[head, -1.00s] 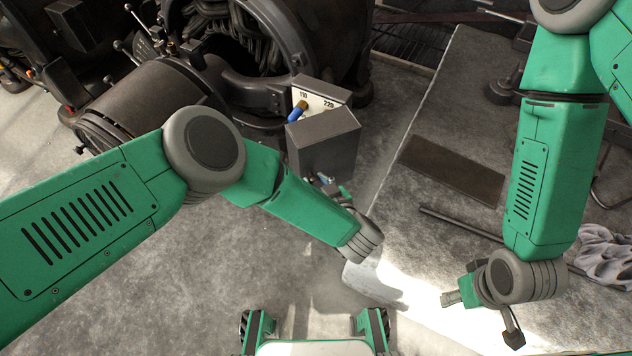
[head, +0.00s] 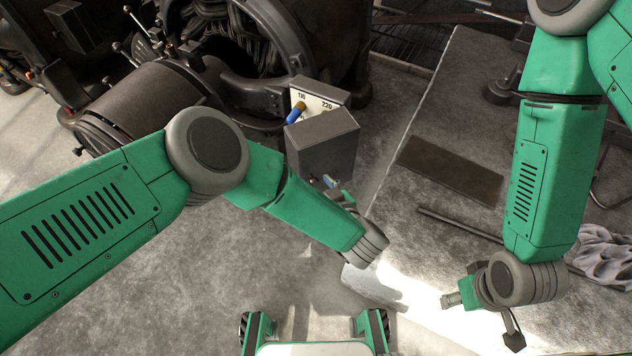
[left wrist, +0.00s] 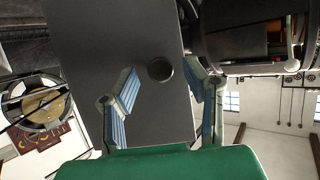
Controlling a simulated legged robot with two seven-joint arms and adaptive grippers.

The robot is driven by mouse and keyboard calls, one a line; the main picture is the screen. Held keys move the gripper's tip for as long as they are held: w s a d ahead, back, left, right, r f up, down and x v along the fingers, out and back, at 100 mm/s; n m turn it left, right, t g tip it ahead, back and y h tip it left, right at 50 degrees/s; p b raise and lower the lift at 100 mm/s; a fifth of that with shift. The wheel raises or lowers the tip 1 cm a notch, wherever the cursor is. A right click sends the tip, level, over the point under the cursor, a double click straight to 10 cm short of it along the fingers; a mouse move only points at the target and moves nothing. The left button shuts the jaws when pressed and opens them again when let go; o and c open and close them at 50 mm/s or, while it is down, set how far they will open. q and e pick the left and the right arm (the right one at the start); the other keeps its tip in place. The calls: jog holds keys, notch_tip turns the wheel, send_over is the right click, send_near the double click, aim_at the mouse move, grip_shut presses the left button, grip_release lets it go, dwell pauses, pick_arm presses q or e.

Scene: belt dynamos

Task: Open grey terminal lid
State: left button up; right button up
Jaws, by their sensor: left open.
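The grey terminal lid (head: 325,143) stands at the front of the terminal box on the machine, in the middle of the head view. Behind its top edge a pale panel (head: 318,102) marked 110 and 220 shows. In the left wrist view the lid's dark flat face (left wrist: 105,45) fills the middle, with a round black knob (left wrist: 160,69) on it. My left gripper (left wrist: 162,75) is open, its blue-padded fingers on either side of the knob; I cannot tell if they touch it. In the head view it is partly hidden below the lid. My right gripper (head: 482,318) is open and empty.
A blue plug with a brass end (head: 296,113) sits at the panel. The dark machine (head: 150,105) with levers stands at left. A stone-grey slab (head: 410,215) at right carries a dark plate (head: 450,171), a rod (head: 460,225) and a grey cloth (head: 603,258).

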pick_arm(q)
jog(key=v, duration=0.6)
jog(key=shift+s, duration=0.1)
